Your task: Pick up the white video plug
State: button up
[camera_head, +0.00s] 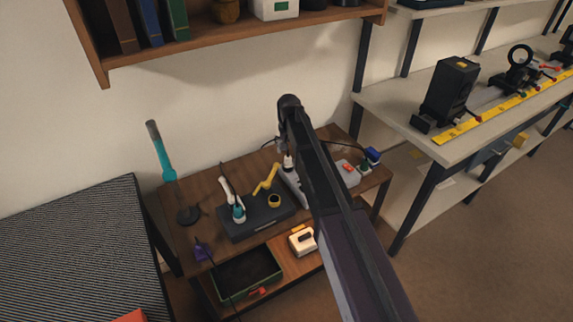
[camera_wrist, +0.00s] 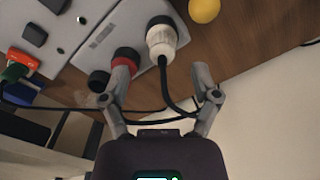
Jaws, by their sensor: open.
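The white video plug (camera_wrist: 161,40) is in the upper middle of the wrist view. It has a round white body, a darker end and a black cable, and sits at the edge of a grey panel (camera_wrist: 112,38). My gripper (camera_wrist: 163,78) is open, with one finger on each side and a little short of the plug. A gap shows between the fingertips and its body, and nothing is held. In the head view a small white piece, likely this plug (camera_head: 288,161), shows below my gripper (camera_head: 282,147). My arm hides part of the bench there.
A black plug with a red ring (camera_wrist: 127,60) stands close to the left finger. A yellow round thing (camera_wrist: 204,10) lies beyond the right finger. The wooden bench (camera_head: 205,187) carries a dark tray (camera_head: 248,222) and a grey box (camera_head: 348,173). A shelf (camera_head: 240,40) hangs above.

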aim_at(288, 157)
jog(key=shift+a+f+b, duration=0.1)
jog(key=shift+f+b, duration=1.9)
jog(key=shift+f, duration=0.25)
grip_shut()
